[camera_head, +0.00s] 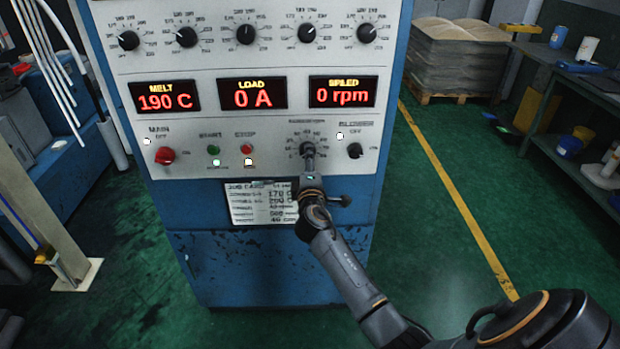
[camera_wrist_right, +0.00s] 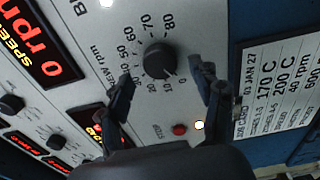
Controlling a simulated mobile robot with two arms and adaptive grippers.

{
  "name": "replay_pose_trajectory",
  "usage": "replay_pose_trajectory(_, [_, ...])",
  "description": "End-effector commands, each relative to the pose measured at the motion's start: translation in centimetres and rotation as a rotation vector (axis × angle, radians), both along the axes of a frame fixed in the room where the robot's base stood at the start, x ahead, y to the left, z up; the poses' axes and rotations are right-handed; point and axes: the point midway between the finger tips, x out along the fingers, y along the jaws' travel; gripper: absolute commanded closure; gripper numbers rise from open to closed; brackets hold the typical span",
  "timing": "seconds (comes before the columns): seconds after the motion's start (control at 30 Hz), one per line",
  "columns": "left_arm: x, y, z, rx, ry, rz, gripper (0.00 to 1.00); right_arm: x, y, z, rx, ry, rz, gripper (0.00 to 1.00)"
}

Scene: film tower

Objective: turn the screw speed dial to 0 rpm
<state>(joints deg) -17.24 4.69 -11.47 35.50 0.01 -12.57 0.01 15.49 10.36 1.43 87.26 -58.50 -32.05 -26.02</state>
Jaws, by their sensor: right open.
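The screw speed dial (camera_wrist_right: 160,58) is a black round knob on the pale panel, with a printed scale from 0 to 80 around it. In the head view the dial (camera_head: 307,147) is partly hidden by my right gripper (camera_head: 309,169). In the right wrist view my right gripper (camera_wrist_right: 162,71) is open, with one finger on each side of the dial's near end; I cannot tell if either touches it. The dial's pointer mark is too small to read surely. The speed display (camera_head: 342,92) reads 0 rpm. My left gripper is not in view.
A red main switch (camera_head: 165,155), a green start button (camera_head: 213,150), a red stop button (camera_head: 248,149) and another black knob (camera_head: 354,150) share the panel. A job card (camera_head: 262,204) is below.

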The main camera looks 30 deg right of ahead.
Motion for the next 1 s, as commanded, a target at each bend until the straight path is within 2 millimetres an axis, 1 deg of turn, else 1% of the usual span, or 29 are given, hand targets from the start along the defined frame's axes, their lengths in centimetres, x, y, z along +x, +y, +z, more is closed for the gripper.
replay_pose_trajectory(0.03, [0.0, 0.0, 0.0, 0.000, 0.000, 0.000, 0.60, -1.0, 0.7, -0.2, 0.003, 0.001, 0.002, 0.35])
replay_pose_trajectory(0.2, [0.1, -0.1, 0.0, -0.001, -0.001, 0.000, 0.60, -4.0, 2.6, -0.1, 0.002, 0.001, 0.002, 0.35])
replay_pose_trajectory(0.3, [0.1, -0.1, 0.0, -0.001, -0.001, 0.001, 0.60, -5.5, 3.4, -0.1, 0.001, 0.002, 0.001, 0.35])
replay_pose_trajectory(0.4, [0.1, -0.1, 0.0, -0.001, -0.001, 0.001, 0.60, -6.6, 4.1, -0.1, -0.001, 0.001, 0.000, 0.35])
replay_pose_trajectory(0.6, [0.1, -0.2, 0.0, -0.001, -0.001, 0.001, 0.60, -7.6, 4.7, 0.0, 0.000, 0.000, 0.000, 0.35])
replay_pose_trajectory(1.0, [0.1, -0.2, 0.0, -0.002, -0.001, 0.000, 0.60, -7.6, 4.7, 0.0, -0.001, 0.000, 0.000, 0.35])
